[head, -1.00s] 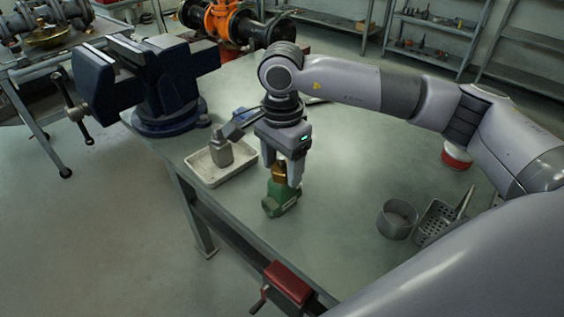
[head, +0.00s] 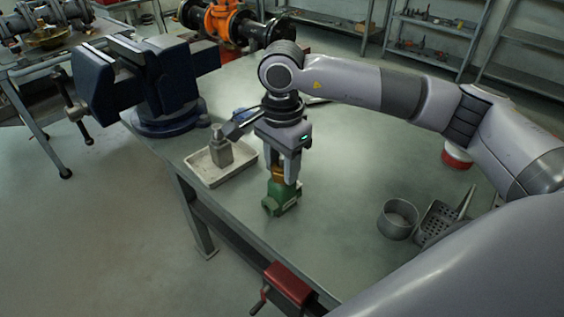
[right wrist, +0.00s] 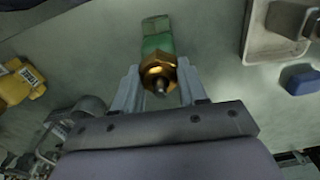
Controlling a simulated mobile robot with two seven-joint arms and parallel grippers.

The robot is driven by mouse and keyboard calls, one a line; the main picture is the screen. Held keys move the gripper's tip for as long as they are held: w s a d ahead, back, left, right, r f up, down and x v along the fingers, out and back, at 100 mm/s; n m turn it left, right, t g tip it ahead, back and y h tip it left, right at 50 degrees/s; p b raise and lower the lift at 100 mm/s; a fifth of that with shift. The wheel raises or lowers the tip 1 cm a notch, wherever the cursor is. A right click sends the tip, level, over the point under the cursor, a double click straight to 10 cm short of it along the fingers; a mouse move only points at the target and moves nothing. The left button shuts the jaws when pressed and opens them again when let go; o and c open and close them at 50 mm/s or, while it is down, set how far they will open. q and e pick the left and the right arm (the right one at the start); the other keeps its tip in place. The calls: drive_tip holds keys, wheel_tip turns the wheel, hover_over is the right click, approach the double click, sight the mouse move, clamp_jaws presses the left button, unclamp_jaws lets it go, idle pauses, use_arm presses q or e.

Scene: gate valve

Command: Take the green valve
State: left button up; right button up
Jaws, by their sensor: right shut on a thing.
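The green valve (head: 281,197) stands on the workbench, near its front left edge, with a brass top. My right gripper (head: 282,176) points down from above, with its fingers on either side of the brass part, and is shut on it. In the right wrist view the brass nut and stem (right wrist: 159,75) sit between the two fingertips, and the green body (right wrist: 157,38) shows beyond them. The underside of the valve is hidden. My left gripper is not in view.
A pale tray (head: 211,182) holding a grey metal part (head: 220,152) lies left of the valve. A blue vise (head: 165,85) stands behind it. A metal cup (head: 397,219) and a perforated holder (head: 437,221) are at the right. A red clamp (head: 288,283) sits on the front edge.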

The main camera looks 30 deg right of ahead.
drive_tip(key=shift+r, duration=0.6)
idle(0.3)
drive_tip(key=shift+r, duration=0.1)
